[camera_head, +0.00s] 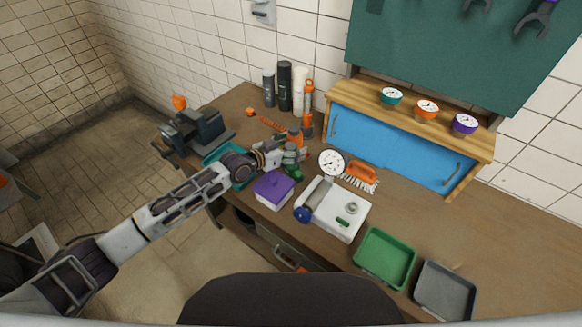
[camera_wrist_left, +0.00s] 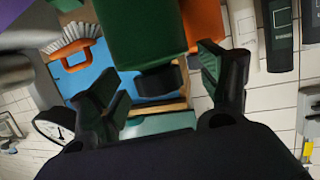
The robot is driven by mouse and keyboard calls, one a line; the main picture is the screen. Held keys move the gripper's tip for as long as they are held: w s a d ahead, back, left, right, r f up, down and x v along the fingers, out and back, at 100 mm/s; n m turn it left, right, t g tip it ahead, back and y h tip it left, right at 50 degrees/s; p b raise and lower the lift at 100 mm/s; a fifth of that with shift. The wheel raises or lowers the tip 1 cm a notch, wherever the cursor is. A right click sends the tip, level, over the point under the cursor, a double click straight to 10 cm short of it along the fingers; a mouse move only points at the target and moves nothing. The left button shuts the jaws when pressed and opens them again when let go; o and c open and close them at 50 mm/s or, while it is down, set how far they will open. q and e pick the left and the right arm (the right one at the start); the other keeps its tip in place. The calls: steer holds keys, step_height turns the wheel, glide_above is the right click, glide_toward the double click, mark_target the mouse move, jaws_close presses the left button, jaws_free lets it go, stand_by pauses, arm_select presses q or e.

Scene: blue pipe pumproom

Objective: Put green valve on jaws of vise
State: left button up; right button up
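The vise (camera_head: 200,130) stands at the bench's far left corner in the head view, with an orange part (camera_head: 179,102) above it. My left gripper (camera_head: 296,157) is over the middle of the bench, beside a small green object (camera_head: 292,173) that looks like the green valve and is partly hidden. In the left wrist view a large green body (camera_wrist_left: 148,35) with a black round end (camera_wrist_left: 155,80) lies ahead of the left gripper (camera_wrist_left: 165,95). The fingers are spread apart, with a gap to it on either side. My right gripper is out of view.
An orange object (camera_head: 295,136) stands just behind the gripper. A teal tray (camera_head: 215,152) lies between vise and gripper, partly under my arm. A purple box (camera_head: 273,190), a gauge (camera_head: 332,162) and a brush (camera_head: 361,175) are close by. Bottles (camera_head: 284,85) stand at the back.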

arm_select(q)
steer(key=shift+r, duration=0.1)
jaws_close()
steer(key=shift+r, duration=0.1)
step_height(320, 180, up, 18)
steer(key=b, duration=0.1)
steer(key=shift+b, duration=0.4)
stand_by(0.5)
stand_by(0.5)
